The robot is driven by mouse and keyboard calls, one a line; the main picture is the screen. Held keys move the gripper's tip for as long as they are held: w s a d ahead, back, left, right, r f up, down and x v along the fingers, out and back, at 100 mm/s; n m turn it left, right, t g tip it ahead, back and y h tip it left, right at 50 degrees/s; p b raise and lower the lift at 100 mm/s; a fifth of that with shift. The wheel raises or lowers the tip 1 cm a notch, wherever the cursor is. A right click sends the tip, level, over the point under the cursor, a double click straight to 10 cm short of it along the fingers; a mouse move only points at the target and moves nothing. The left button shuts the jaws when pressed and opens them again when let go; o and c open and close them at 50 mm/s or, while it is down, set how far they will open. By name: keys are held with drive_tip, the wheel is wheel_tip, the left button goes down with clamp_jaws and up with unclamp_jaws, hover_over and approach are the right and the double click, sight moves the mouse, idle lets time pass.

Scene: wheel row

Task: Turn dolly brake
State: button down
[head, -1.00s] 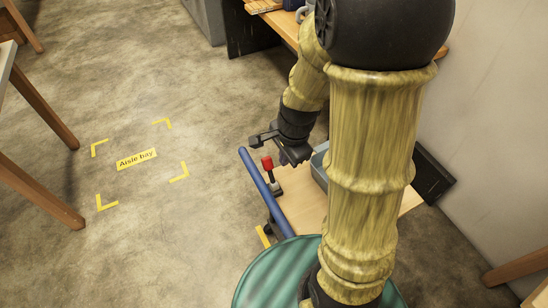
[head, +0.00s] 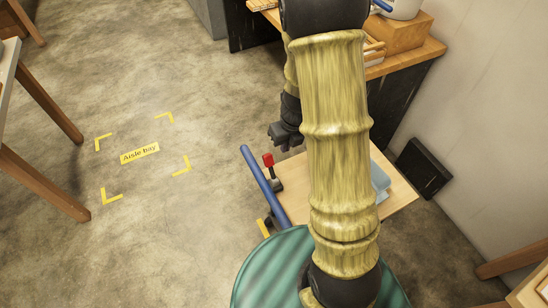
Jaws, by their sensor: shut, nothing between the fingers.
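The dolly (head: 398,187) has a light wooden deck and stands on the floor in front of me, partly hidden behind my arm. A blue push bar (head: 262,183) runs along its left side. The brake lever (head: 268,161) has a red knob on a dark stem and stands upright beside the bar, on the deck's left edge. My gripper (head: 275,138) is shut and empty, a little above and beyond the red knob, apart from it in the picture. My arm hides part of the gripper.
A grey-blue bin (head: 380,180) sits on the deck, mostly behind my arm. A workbench (head: 410,60) stands beyond, against the right wall. The "Aisle bay" floor marking (head: 140,153) lies in clear floor at left. Table legs stand at far left (head: 45,185) and lower right (head: 512,262).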

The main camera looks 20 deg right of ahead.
drive_tip(key=shift+f, duration=0.1)
drive_tip(key=b, duration=0.4)
hover_over(271, 168)
drive_tip(key=d, duration=0.1)
drive_tip(key=f, duration=1.2)
drive_tip(key=shift+s, duration=0.25)
drive_tip(key=shift+w+d+r+p, duration=0.1)
drive_tip(key=shift+p, duration=0.3)
